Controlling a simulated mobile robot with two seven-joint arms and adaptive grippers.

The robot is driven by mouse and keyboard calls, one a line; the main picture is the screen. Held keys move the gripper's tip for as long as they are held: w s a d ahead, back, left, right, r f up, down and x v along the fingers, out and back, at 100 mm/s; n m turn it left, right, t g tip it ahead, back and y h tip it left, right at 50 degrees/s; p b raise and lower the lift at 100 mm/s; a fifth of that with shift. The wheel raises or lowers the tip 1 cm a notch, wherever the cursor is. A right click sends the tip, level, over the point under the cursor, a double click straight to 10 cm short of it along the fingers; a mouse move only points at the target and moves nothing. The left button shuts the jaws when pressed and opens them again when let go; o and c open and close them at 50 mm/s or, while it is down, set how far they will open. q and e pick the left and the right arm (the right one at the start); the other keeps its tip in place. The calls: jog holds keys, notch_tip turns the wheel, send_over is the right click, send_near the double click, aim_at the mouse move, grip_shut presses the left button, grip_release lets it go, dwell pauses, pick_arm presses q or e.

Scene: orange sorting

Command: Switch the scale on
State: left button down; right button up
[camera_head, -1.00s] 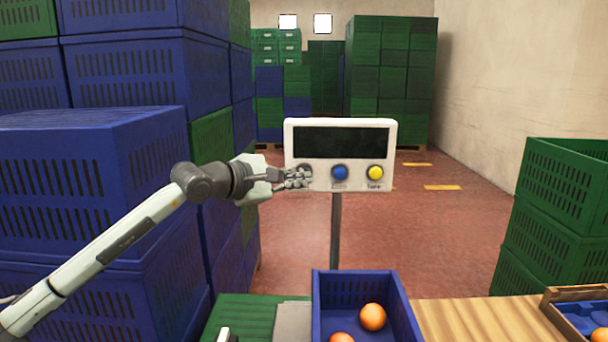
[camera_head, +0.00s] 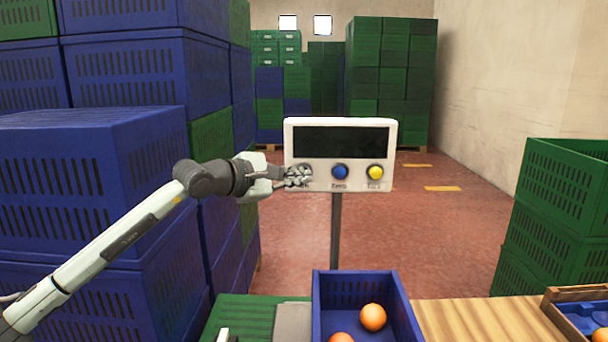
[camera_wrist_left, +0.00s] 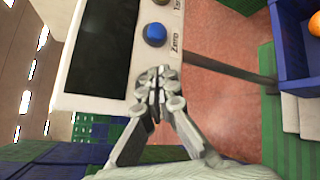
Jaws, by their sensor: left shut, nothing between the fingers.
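The scale's white display box (camera_head: 340,188) stands on a dark post, with a dark, blank screen (camera_head: 343,142). Below the screen are a blue button (camera_head: 340,172) and a yellow button (camera_head: 376,173). My left gripper (camera_head: 300,177) is shut and empty, its fingertips over the lower left of the panel, hiding the button spot left of the blue one. In the left wrist view the shut fingertips (camera_wrist_left: 158,86) lie over the edge of the box beside the blue button (camera_wrist_left: 155,35), labelled Zero. Whether they touch the panel I cannot tell. My right gripper is not in view.
A blue crate (camera_head: 318,310) with oranges (camera_head: 373,317) stands below the display, beside a wooden table top (camera_head: 475,318). Tall stacks of blue crates (camera_head: 90,180) rise close behind my left arm. Green crates (camera_head: 560,215) stand at the right.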

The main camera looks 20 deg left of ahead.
pick_arm(q)
jog(key=shift+w+a, duration=0.15)
jog(key=shift+w, duration=0.35)
dwell(0.5)
dwell(0.3)
jog(key=shift+s+d+b, duration=0.25)
jog(key=shift+s+b, duration=0.3)
jog(key=shift+s, duration=0.35)
jog(key=s+b, duration=0.1)
jog(key=s, duration=0.1)
jog(key=s+d+b, duration=0.1)
jog(key=s, duration=0.2)
jog(key=shift+d+b, duration=0.2)
jog(key=shift+b, duration=0.1)
dwell(0.4)
